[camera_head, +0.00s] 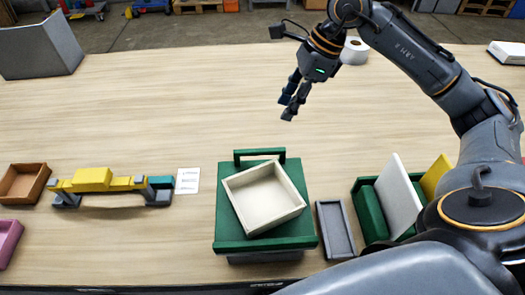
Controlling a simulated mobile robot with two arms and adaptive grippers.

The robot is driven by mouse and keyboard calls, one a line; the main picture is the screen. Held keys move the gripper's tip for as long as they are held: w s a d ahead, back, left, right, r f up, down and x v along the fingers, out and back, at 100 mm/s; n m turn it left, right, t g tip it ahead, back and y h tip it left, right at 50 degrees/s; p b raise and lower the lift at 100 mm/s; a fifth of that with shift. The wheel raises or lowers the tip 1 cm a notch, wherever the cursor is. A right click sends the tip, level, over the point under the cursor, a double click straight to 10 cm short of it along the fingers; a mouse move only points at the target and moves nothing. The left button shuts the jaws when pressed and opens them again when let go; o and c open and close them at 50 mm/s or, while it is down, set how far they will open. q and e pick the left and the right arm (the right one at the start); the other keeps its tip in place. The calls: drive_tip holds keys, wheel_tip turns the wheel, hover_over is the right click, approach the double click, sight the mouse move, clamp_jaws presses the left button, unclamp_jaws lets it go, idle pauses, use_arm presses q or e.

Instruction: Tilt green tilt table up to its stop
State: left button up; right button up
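The green tilt table (229,234) stands near the front edge of the workbench, a little right of centre. Its plate looks flat, with a green handle bar (259,153) along its far side. A cream open tray (240,185) rests on the plate, turned slightly askew. It looks empty. My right gripper (287,110) is above the bench beyond the tilt table, up and slightly right of the handle, apart from it and pointing down. Its fingers hold nothing that I can see; their gap is hard to judge. My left gripper is not in view.
Right of the tilt table are a grey tray (335,229) and a green rack with white and yellow panels (398,196). Left are a white card (187,181), a yellow and grey device (94,180), and a brown box (23,184). The bench's middle is clear.

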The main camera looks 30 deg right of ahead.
drive_tip(key=f, duration=0.1)
drive_tip(key=p, duration=0.4)
approach(261, 150)
drive_tip(key=x, duration=0.7)
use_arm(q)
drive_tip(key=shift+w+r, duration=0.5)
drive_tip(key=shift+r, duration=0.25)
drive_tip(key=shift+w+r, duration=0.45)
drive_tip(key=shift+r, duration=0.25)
use_arm(e)
drive_tip(key=shift+w+a+f, duration=0.15)
drive_tip(key=shift+a+f, duration=0.05)
drive_tip(key=shift+f, duration=0.35)
clamp_jaws()
